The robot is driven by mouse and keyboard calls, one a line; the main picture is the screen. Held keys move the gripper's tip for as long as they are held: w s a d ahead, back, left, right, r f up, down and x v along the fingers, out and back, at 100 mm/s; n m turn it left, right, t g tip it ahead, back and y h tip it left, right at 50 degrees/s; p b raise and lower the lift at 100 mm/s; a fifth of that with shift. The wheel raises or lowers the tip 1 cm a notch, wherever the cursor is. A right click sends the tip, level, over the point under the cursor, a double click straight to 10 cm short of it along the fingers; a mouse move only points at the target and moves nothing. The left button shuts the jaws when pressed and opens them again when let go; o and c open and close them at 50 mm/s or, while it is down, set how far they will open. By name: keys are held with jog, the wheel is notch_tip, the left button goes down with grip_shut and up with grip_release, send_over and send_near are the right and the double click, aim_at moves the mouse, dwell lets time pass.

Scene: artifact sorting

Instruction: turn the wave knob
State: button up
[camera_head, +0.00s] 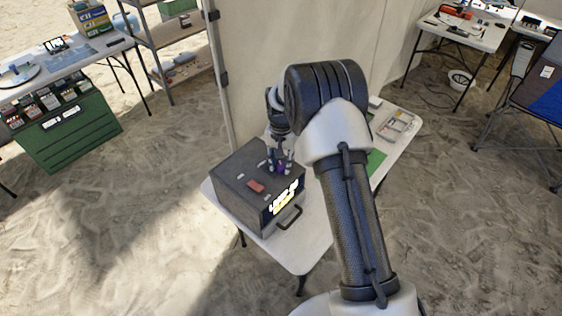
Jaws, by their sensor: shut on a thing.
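A dark grey box (240,180) sits on the white table (310,240), with a bright lit panel (284,196) and a handle (289,219) on its front side. A flat reddish piece (256,186) and small pale marks show on its top. My gripper (280,168) points down at the right part of the box's top. It is shut on a small purple knob (281,169), which its fingers partly hide. I cannot make out which way the knob is turned or any label by it.
A tray (400,125) and a green mat (376,160) lie on the table behind my arm. A tent wall (270,50) and its pole (219,80) stand close behind the box. Side tables stand at the far left and right; the sandy floor is open in front.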

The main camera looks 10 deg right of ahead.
aim_at(281, 164)
jog(key=shift+m, duration=0.5)
jog(key=o, duration=1.1)
jog(key=shift+c, duration=0.2)
jog(key=shift+r, duration=0.1)
notch_tip(281, 164, up, 12)
